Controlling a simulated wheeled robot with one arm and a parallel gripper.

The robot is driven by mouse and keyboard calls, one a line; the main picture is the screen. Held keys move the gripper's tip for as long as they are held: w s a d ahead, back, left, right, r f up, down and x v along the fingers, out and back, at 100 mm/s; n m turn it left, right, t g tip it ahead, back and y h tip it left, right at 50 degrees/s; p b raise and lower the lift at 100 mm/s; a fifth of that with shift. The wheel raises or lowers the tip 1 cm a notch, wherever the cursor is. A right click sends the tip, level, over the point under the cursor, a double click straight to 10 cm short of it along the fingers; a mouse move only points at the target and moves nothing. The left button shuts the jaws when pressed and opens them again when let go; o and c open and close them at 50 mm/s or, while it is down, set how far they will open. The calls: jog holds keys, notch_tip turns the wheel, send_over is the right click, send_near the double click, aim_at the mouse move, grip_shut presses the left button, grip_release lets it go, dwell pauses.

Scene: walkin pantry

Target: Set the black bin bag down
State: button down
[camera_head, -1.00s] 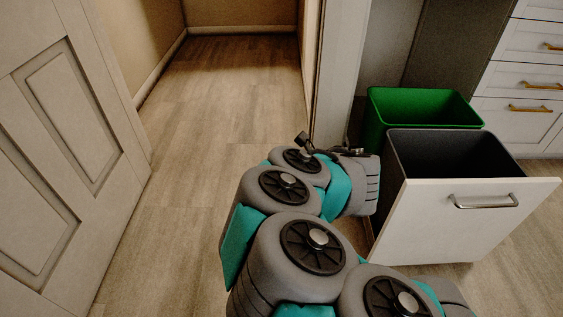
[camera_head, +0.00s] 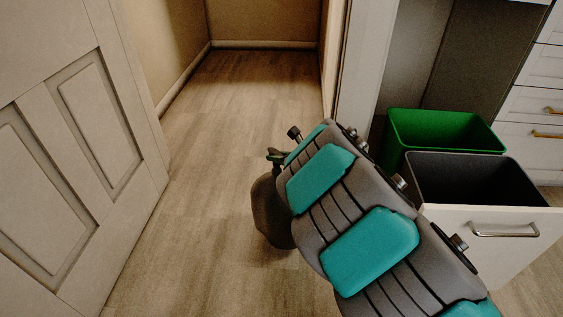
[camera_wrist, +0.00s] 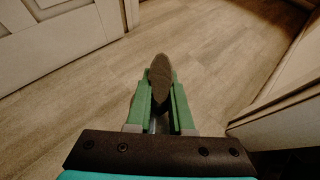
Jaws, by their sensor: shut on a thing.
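The black bin bag (camera_head: 270,212) hangs upright below my gripper (camera_head: 275,156) in the head view, left of my arm and over the wooden floor. My arm hides its right side. A dark shadow lies at its base; I cannot tell whether its bottom touches the floor. In the wrist view the bag (camera_wrist: 160,78) shows as a dark, narrow shape between the green fingers of my gripper (camera_wrist: 160,90), which are shut on its top.
A green bin (camera_head: 440,130) and a dark grey bin (camera_head: 475,180) stand in a pulled-out white drawer (camera_head: 500,235) at right. A white panelled door (camera_head: 90,110) is at left. The wooden floor (camera_head: 215,130) is clear along the passage ahead.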

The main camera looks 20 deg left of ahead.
jog(key=shift+w+a+r, duration=0.2)
jog(key=shift+w+a, duration=0.25)
jog(key=shift+d+f, duration=0.1)
jog(key=shift+f, duration=1.7)
jog(key=c, duration=0.8)
grip_release()
jog(key=shift+f, duration=0.1)
jog(key=v, duration=1.2)
jog(key=shift+s, duration=0.1)
